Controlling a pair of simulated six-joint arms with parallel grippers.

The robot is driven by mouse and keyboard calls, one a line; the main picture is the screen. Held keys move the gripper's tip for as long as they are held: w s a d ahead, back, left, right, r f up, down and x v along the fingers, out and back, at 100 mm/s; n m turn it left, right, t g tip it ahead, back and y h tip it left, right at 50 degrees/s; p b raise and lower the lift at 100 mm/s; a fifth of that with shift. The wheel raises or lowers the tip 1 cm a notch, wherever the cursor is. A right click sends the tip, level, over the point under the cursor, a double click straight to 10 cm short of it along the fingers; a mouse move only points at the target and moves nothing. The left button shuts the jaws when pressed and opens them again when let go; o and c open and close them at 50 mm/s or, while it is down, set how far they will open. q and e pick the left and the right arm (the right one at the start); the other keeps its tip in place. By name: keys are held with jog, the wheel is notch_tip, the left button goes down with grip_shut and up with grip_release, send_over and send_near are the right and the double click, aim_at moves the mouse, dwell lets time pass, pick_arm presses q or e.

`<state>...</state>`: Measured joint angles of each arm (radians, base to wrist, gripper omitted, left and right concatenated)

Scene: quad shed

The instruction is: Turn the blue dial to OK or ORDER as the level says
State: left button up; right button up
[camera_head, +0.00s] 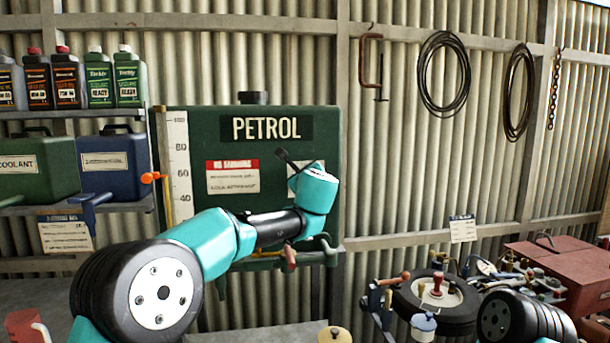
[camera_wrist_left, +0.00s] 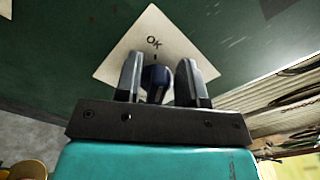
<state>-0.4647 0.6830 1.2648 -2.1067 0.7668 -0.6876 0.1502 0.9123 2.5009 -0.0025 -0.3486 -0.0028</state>
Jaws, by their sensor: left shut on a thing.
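The dark green tank marked PETROL (camera_head: 268,127) stands against the wall. A scale strip (camera_head: 179,160) runs down its left edge, with 80, 60 and 40 readable. An orange marker (camera_head: 151,177) sits beside it, slightly below 60; I cannot make out a liquid line. In the left wrist view the blue dial (camera_wrist_left: 155,80) stands on a white plate (camera_wrist_left: 120,64) between the fingers of my left gripper (camera_wrist_left: 159,82), which is shut on it. OK is printed beyond the dial, above a short mark. The word ORDER is not visible. My right gripper is out of view.
Bottles (camera_head: 98,82) and a blue can (camera_head: 112,165) stand on shelves at left. A red-handled tap (camera_head: 290,258) is below the tank's front. A tyre (camera_head: 437,300) and red toolbox (camera_head: 565,270) crowd the right. A cream knob (camera_head: 335,335) shows at the bottom.

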pick_arm(q)
jog(key=shift+a+f+n, duration=0.2)
jog(key=shift+f+n, duration=0.05)
jog(key=shift+n, duration=0.95)
jog(key=o, duration=0.6)
jog(key=shift+c, duration=0.2)
jog(key=shift+s, duration=0.1)
jog(key=s+d, duration=0.3)
jog(key=s, duration=1.4)
jog(key=shift+d, duration=0.15)
